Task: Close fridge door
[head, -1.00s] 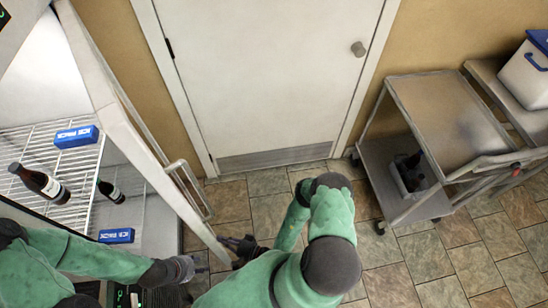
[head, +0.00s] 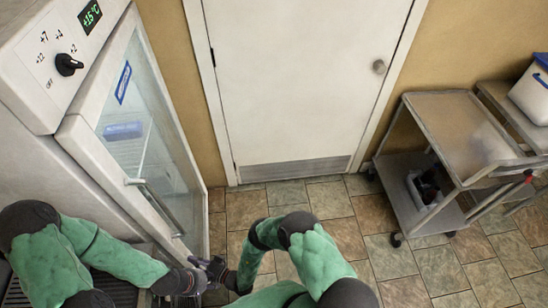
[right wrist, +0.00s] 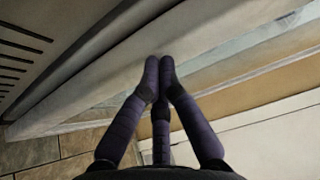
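The fridge door (head: 105,175), white-framed with a glass pane and a bar handle (head: 152,205), lies close along the front of the fridge (head: 30,70) in the head view. I cannot tell whether a thin gap remains at its edge. My right gripper (head: 208,266) is at the lower end of the door. In the right wrist view, my right gripper (right wrist: 160,64) has its fingertips together with nothing between them, against or very near a pale panel (right wrist: 95,100). My left gripper (head: 200,282) is just below the right one, low by the fridge; its fingers are too small to read.
A metal cart (head: 455,125) with a small bin on its lower shelf stands at the right, beside a blue-lidded cooler (head: 532,95). A closed white room door (head: 300,80) is at the back. The tiled floor (head: 330,215) between is clear.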

